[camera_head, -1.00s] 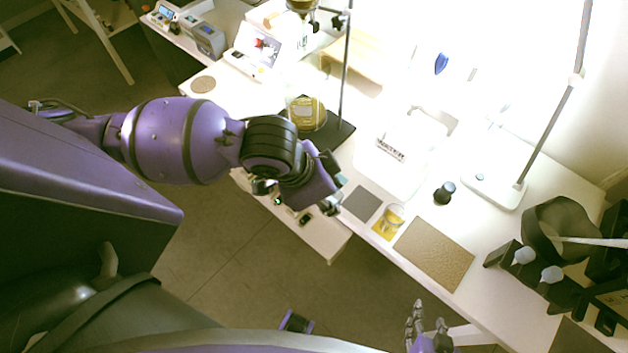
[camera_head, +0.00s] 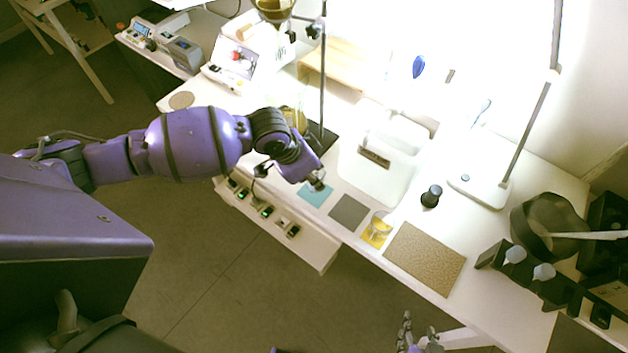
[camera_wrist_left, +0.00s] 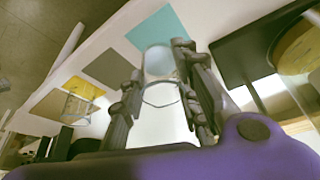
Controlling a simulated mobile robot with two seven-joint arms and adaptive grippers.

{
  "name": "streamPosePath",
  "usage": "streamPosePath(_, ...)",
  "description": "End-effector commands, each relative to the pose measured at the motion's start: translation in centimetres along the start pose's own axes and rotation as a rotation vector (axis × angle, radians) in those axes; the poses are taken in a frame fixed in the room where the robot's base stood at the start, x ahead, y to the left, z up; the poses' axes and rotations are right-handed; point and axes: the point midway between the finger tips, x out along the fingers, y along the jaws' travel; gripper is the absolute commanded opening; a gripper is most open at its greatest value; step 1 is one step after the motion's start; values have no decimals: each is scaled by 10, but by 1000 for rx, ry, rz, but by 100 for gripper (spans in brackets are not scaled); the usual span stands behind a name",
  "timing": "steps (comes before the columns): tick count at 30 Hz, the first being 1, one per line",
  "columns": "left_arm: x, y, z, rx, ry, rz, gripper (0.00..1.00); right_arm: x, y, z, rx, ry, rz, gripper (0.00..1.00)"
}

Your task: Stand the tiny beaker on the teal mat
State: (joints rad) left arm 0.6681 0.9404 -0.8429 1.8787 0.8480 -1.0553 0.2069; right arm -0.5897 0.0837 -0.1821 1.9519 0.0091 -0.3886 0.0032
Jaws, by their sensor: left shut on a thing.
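The tiny beaker (camera_wrist_left: 160,94) is clear glass and sits between the fingers of my left gripper (camera_wrist_left: 160,90), which is shut on it. In the left wrist view the teal mat (camera_wrist_left: 155,27) lies just beyond the beaker, whose far end overlaps the mat's edge in the picture. In the head view my left gripper (camera_head: 318,184) is at the teal mat (camera_head: 315,196), partly covering it; the beaker cannot be made out there. I cannot tell whether it touches the mat. My right gripper (camera_head: 416,340) is empty and open at the bottom edge, away from the bench.
A grey mat (camera_head: 349,212), a yellow mat (camera_head: 370,239) with another glass beaker (camera_head: 381,225), and a brown mat (camera_head: 425,259) run along the front edge. A dark-capped bottle (camera_head: 431,196) stands right.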

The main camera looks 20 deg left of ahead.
Motion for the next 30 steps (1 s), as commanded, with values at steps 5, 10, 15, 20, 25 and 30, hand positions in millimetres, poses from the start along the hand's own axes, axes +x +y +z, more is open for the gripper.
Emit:
streamPosePath(5, 14, -5, 1, -1, -2, 2, 4, 0, 1, -1, -1, 4, 1, 40)
streamPosePath(10, 35, -5, 10, -1, -1, 1, 4, 0, 2, 2, -1, 1, 4, 40)
streamPosePath(15, 36, -6, 10, 1, 2, -1, 4, -1, 4, 3, -2, -2, 6, 40)
streamPosePath(20, 37, -5, 11, 1, 1, -1, 4, -2, 5, 6, -5, -6, 6, 40)
streamPosePath(25, 39, -5, 12, 1, 1, -1, 41, -2, 5, 7, -7, -7, 7, 40)
streamPosePath(30, 39, -5, 12, 1, 1, -1, 49, -2, 5, 7, -7, -7, 7, 40)
